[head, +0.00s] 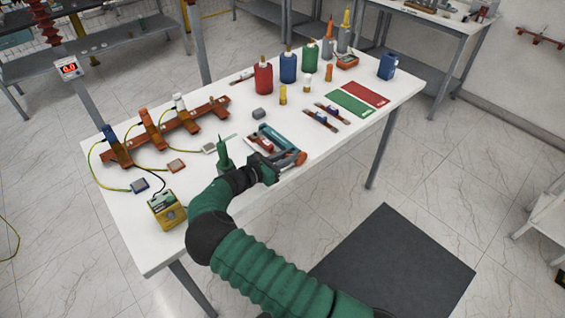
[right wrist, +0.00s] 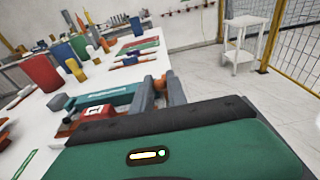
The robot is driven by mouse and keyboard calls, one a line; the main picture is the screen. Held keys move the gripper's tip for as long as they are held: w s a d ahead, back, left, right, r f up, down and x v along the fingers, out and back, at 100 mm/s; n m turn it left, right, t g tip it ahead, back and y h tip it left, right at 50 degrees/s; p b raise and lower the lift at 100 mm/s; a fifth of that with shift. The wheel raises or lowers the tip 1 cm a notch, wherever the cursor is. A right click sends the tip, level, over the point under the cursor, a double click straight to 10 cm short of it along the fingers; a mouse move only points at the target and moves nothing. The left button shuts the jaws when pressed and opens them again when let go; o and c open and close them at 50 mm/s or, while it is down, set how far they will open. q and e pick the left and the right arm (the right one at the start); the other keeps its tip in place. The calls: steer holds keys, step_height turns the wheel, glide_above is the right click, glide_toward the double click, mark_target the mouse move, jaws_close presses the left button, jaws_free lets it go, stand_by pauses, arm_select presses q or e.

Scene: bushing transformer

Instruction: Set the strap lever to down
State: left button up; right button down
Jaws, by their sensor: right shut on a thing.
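The teal device (head: 272,136) with a red-and-white block (head: 259,143) lies near the front edge of the white table. It also shows in the right wrist view (right wrist: 104,96). The strap lever, with an orange end (head: 301,158), is at the device's front right side and lies low. My right gripper (head: 285,163) is at the lever and shut on it; its fingers (right wrist: 160,92) hide part of the lever. In the right wrist view, orange (right wrist: 146,95) shows beside the grey fingers. My left gripper is not in view.
Red (head: 263,76), blue (head: 288,66) and green (head: 310,57) bushings stand behind the device. An orange rack (head: 170,132) with cables is at left, and a yellow meter (head: 166,209) is at the near left corner. Green and red mats (head: 349,103) lie at right.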

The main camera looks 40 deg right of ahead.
steer(key=shift+w+a, duration=0.1)
stand_by(0.3)
steer(key=c, duration=1.6)
jaws_free()
steer(key=shift+c, duration=0.2)
steer(key=o, duration=0.3)
steer(key=shift+d+f, duration=0.15)
steer(key=shift+d, duration=0.05)
